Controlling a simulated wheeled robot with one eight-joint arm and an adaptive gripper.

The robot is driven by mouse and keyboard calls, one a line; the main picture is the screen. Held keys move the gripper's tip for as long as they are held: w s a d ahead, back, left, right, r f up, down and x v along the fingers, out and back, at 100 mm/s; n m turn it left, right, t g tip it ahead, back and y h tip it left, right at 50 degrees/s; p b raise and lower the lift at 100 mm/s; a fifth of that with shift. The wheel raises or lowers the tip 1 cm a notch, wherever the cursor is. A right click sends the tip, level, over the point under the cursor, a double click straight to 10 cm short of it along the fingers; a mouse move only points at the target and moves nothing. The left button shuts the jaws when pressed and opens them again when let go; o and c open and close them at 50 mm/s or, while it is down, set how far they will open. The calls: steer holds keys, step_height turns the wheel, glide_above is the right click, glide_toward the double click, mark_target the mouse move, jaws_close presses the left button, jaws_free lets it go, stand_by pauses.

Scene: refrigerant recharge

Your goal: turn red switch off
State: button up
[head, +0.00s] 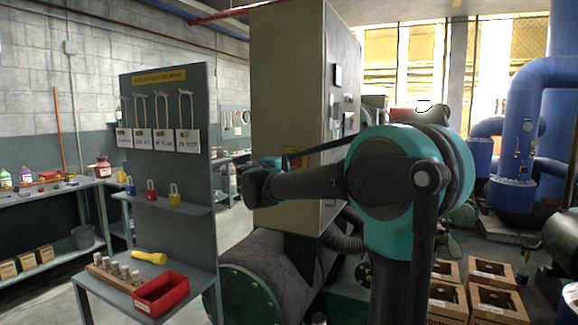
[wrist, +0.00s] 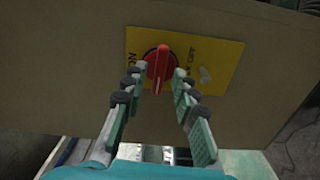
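The red switch (wrist: 160,64) is a rotary knob on a yellow plate (wrist: 212,62), fixed to a flat beige-brown panel. Its handle stands near upright in the wrist view, with a slight tilt. "ON" is printed left of the knob and lettering that seems to end in "OFF" right of it. My gripper (wrist: 157,77) is open, with one fingertip on each side of the knob's lower part. I cannot tell whether either finger touches it. In the head view my arm reaches toward the tall cabinet (head: 286,99); the switch and my fingers cannot be made out there.
A lockout board (head: 168,90) with hanging tags and padlocks stands left of the arm. Its lower shelf holds a red bin (head: 162,294) and a yellow tool. A dark green cylinder (head: 248,290) lies below the cabinet. Cardboard boxes (head: 490,300) stand at the lower right.

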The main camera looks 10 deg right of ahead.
steer(key=v, duration=0.8)
steer(key=shift+s+a, duration=0.2)
steer(key=shift+s, duration=0.05)
steer(key=s+d+f+m+g+y, duration=0.1)
steer(key=s+d+f+m+g, duration=0.15)
steer(key=s+d+f, duration=0.4)
steer(key=s+d+f+m+g+y, duration=0.1)
steer(key=s+d+f+g, duration=0.15)
steer(key=f, duration=0.75)
steer(key=s+d+f+m+g+y, duration=0.1)
steer(key=s+d+f+m+g, duration=0.25)
steer(key=f, duration=0.55)
steer(key=s+a+f+m+g+y, duration=0.2)
steer(key=s+f+y, duration=0.5)
steer(key=s+f, duration=1.2)
steer(key=shift+s+a+m, duration=0.25)
steer(key=shift+a+m, duration=0.3)
steer(key=shift+m, duration=0.05)
